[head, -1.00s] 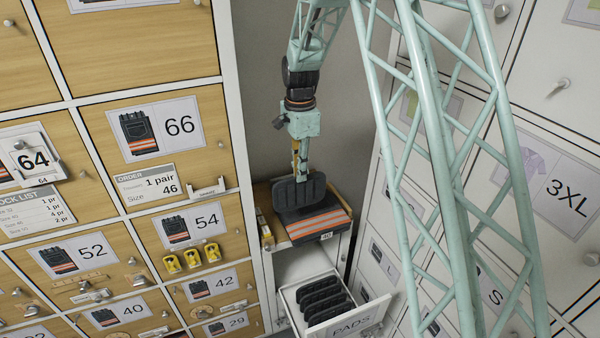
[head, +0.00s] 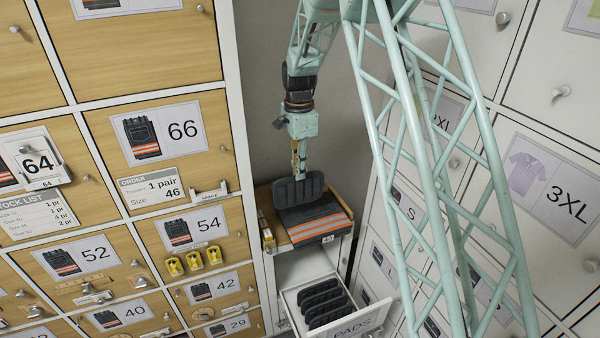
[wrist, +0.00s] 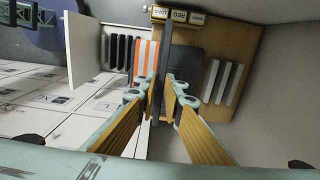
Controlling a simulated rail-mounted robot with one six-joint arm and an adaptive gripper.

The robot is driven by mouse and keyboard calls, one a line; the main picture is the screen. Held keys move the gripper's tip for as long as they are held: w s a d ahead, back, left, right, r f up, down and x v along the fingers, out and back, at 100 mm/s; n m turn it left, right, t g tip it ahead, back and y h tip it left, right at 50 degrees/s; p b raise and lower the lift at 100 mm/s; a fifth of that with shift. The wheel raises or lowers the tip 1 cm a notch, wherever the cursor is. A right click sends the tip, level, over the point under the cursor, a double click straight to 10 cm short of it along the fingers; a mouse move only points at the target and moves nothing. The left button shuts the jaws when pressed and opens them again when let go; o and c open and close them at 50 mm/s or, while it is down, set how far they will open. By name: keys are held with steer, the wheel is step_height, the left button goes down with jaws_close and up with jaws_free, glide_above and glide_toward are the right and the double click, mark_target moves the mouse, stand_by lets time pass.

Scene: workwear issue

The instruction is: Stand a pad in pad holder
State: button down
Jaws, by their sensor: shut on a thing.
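My gripper (head: 300,177) is shut on a dark pad (head: 299,190). The pad is held upright above a low wooden-topped stand (head: 264,196). In the wrist view, the pad (wrist: 166,60) shows edge-on between the fingertips (wrist: 165,88). Folded dark workwear with orange stripes (head: 318,228) lies on the stand, in front of the pad in the head view. In the wrist view, pale upright slats (wrist: 221,82) stand on the wood right of the pad, apart from it. They look like the pad holder, hidden in the head view. Whether the pad's lower edge touches anything cannot be told.
An open white drawer marked PADS (head: 362,322) holds several dark pads (head: 322,298) below the stand. A yellow-labelled block (head: 267,236) sits at the stand's left edge. Wooden lockers (head: 150,140) rise at left and white lockers (head: 545,200) at right, close around the arm.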

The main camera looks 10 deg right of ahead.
steer(key=shift+w+f+p, duration=1.45)
steer(key=shift+w+p, duration=0.3)
steer(key=shift+w, duration=4.2)
steer(key=shift+w+f+p, duration=1.45)
steer(key=shift+w+p, duration=0.25)
steer(key=shift+w, duration=4.25)
step_height(320, 180, down, 8)
steer(key=w+d+b, duration=0.1)
steer(key=w+b, duration=0.1)
steer(key=b, duration=0.1)
steer(key=shift+f, duration=0.2)
steer(key=shift+w, duration=0.1)
steer(key=c, duration=2.7)
jaws_free()
steer(key=shift+f, duration=0.1)
steer(key=shift+r, duration=6)
